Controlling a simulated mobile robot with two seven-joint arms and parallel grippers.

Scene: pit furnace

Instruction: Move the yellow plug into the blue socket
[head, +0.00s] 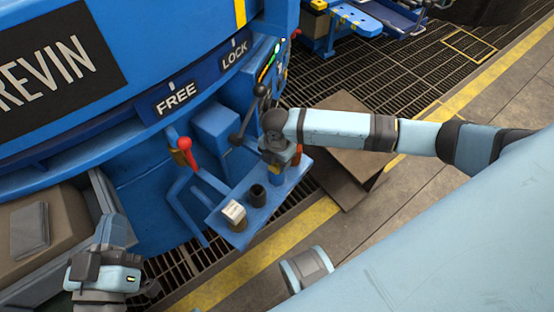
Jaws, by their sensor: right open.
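A blue shelf (226,218) sticks out from the blue machine. On it, the blue socket (277,180) stands at the right end. A small yellow-brown part, likely the yellow plug (277,170), shows at its top; my gripper partly hides it, so I cannot tell how deep it sits. My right gripper (279,156) is directly above it, pointing down, with its jaws open. A black socket (257,194) and a white-topped socket (235,212) stand further left on the shelf. My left gripper (108,285) is at the lower left, away from the shelf; its jaws are unclear.
A red-knobbed lever (184,145) by the FREE label and a black lever (244,122) by the LOCK label rise behind the shelf. A grey box (38,235) is at left. Brown plates (350,170) lie on the grating to the right.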

